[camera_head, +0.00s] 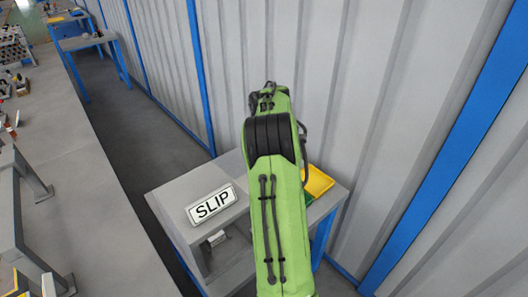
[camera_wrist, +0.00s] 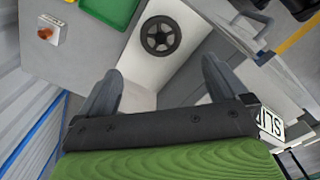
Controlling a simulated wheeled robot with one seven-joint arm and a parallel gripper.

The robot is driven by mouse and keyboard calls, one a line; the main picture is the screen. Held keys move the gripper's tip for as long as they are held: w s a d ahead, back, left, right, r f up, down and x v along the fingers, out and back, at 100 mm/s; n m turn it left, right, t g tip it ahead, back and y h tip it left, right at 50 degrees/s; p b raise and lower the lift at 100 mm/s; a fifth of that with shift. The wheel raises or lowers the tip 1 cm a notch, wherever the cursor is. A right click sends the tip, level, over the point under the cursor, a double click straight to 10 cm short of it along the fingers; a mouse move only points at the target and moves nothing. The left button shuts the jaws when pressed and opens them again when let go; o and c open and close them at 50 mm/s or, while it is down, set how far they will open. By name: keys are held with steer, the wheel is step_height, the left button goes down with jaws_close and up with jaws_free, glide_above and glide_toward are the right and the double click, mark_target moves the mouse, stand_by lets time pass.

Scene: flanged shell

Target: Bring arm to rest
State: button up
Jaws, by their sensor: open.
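My green arm (camera_head: 275,190) reaches out over a grey table (camera_head: 170,200) in the head view. My gripper is hidden behind the arm there. In the wrist view my gripper (camera_wrist: 161,68) shows two dark fingers spread wide apart, with nothing between them. A black round spoked part (camera_wrist: 161,35) lies beyond the fingertips on a white surface, apart from them.
A SLIP sign (camera_head: 212,204) stands at the table's left; a yellow bin (camera_head: 318,182) is right of my arm. The wrist view shows a green bin (camera_wrist: 110,10) and a box with a red button (camera_wrist: 46,32). A corrugated wall (camera_head: 350,80) rises behind.

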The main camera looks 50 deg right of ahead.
step_height(320, 180, up, 4)
steer(key=shift+f+p, duration=0.1)
steer(key=shift+p, duration=0.25)
steer(key=s+a+r+m+t, duration=0.2)
steer(key=a+r, duration=0.4)
steer(key=a, duration=0.5)
steer(key=s+a+r+m+t, duration=0.1)
steer(key=s+a+r+m, duration=0.15)
steer(key=a+r, duration=0.6)
steer(key=s+a+f+m+t, duration=0.1)
steer(key=s+a+f, duration=0.2)
steer(key=s+a, duration=0.3)
steer(key=s+a+f+m+t, duration=0.1)
steer(key=s+a+f+m, duration=0.1)
steer(key=s+a, duration=0.5)
steer(key=shift+s+f+t, duration=0.3)
steer(key=shift+s+f, duration=0.1)
steer(key=shift+s, duration=0.75)
